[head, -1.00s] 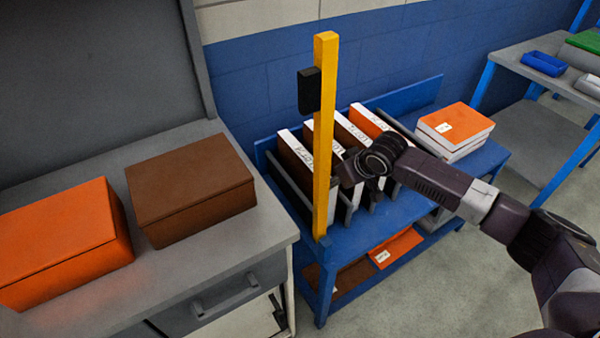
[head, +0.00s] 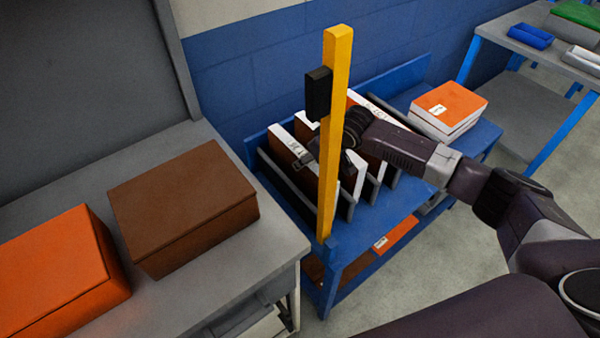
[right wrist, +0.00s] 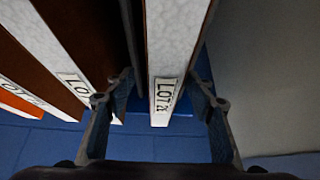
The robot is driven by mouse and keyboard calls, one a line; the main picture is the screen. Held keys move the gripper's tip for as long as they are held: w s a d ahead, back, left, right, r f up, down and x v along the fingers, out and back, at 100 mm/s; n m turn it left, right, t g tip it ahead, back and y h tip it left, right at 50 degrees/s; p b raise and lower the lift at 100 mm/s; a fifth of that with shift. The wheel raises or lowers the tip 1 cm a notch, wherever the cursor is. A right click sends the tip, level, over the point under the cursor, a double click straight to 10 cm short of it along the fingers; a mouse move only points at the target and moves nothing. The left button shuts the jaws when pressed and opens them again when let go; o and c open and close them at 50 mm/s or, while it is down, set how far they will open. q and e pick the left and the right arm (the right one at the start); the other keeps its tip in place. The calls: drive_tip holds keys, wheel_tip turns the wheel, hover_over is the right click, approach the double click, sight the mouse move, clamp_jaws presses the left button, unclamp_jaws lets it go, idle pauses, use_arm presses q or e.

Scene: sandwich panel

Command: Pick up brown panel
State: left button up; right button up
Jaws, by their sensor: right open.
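Several upright panels with white core edges stand in slots of a blue rack (head: 335,258). The leftmost brown panel (head: 281,157) shows its brown face left of the yellow post. My right gripper (head: 308,160) is at this panel's upper edge, partly hidden behind the post. In the right wrist view, my right gripper (right wrist: 163,90) is open, with one finger on each side of a panel's white edge (right wrist: 168,45) that carries a "LOT" label. I see a gap on both sides of that edge near the label. My left gripper is not in view.
The yellow post (head: 331,130) with a black box (head: 317,93) rises close to my right gripper. An orange box (head: 60,265) and a brown box (head: 180,205) sit on the grey bench. Stacked orange-topped panels (head: 449,108) lie on the rack's right end.

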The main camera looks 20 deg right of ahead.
sight(301, 174)
drive_tip(key=x, duration=0.6)
drive_tip(key=shift+a+r, duration=0.1)
drive_tip(key=shift+a, duration=0.2)
clamp_jaws()
drive_tip(key=shift+r, duration=0.1)
